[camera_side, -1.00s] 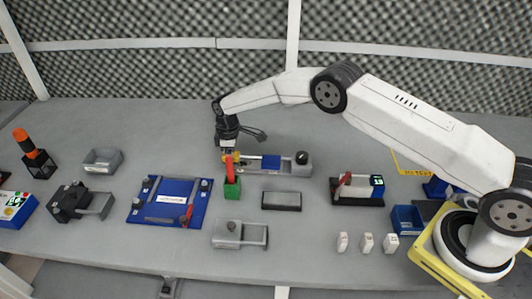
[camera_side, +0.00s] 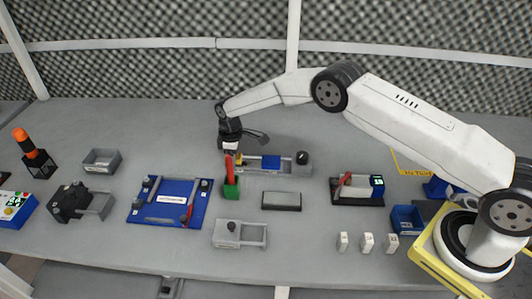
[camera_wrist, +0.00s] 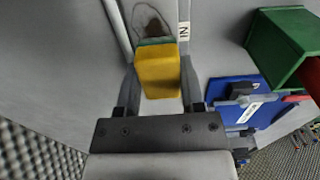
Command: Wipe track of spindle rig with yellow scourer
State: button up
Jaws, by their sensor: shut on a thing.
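My gripper (camera_wrist: 158,95) is shut on the yellow scourer (camera_wrist: 158,72), which has a green edge along its far side. The spindle rig (camera_side: 298,171) is a long grey unit with a blue block and a black knob at its right end. In the wrist view the scourer is over the rig's pale track (camera_wrist: 130,12), between its side rails. A dark brown smudge (camera_wrist: 152,22) shows on the track just beyond the scourer. In the side view my gripper (camera_side: 235,155) is low at the rig's left end; whether the scourer touches the track is unclear.
A green block with a red upright part (camera_side: 231,191) stands close in front of the gripper; it also shows in the wrist view (camera_wrist: 283,45). A blue plate fixture (camera_side: 165,213) lies to the left, a dark grey block (camera_side: 281,201) in front. Behind the rig is clear.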

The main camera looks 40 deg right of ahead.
aim_at(254, 165)
jog(key=shift+s+d+r, duration=0.1)
jog(key=shift+s+d, duration=0.85)
jog(key=shift+s, duration=0.05)
jog(key=shift+s+d+f, duration=0.25)
jog(key=shift+s+d, duration=1)
jog(key=shift+r, duration=0.1)
jog(key=shift+w+a, duration=1.2)
jog(key=shift+a, duration=0.1)
jog(key=shift+a+f, duration=0.1)
jog(key=shift+f, duration=0.1)
jog(key=shift+w+a+r, duration=0.1)
jog(key=shift+w+a, duration=1)
jog(key=shift+w, duration=0.1)
jog(key=shift+r, duration=0.1)
